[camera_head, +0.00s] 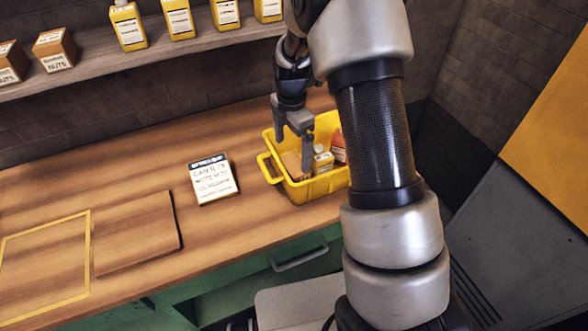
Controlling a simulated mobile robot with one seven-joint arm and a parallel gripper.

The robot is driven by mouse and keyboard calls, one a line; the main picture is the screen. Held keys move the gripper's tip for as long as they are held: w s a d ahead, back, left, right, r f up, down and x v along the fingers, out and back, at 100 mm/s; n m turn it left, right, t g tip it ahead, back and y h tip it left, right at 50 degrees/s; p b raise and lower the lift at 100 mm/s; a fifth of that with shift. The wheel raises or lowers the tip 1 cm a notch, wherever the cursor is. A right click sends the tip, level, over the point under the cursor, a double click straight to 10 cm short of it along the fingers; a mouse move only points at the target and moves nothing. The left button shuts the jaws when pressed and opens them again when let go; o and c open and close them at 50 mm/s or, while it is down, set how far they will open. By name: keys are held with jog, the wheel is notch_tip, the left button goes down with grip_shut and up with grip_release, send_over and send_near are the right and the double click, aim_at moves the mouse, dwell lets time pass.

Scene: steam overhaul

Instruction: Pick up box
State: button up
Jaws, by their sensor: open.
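A yellow crate (322,187) with a side handle stands on the wooden workbench. In it lie a brown box (293,165) at the left, a small yellow bottle with a white cap (323,162), and a red box with a pale label (339,148) at the right. My gripper (293,148) points down over the crate's left part, with its jaws open. One finger reaches down beside the brown box; I cannot tell whether it touches. The arm hides the crate's right end, and the gripper hides part of the brown box.
A thin wooden board (135,232) and a yellow-outlined square (45,265) lie further left. The shelf (150,60) above holds brown NUTS boxes (55,50) and several yellow bottles (128,27).

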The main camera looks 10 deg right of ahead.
aim_at(294, 164)
notch_tip(294, 164, down, 3)
jog(key=shift+f, duration=0.1)
jog(key=shift+d+f+p, duration=0.15)
jog(key=shift+f+p, duration=0.1)
jog(key=shift+f, duration=1.05)
jog(key=shift+d+f+p, duration=0.15)
jog(key=shift+f+p, duration=0.1)
jog(key=shift+f, duration=1.05)
jog(key=c, duration=1.5)
jog(key=shift+c, duration=0.2)
jog(key=shift+r, duration=0.1)
notch_tip(294, 164, up, 18)
jog(key=shift+b, duration=0.35)
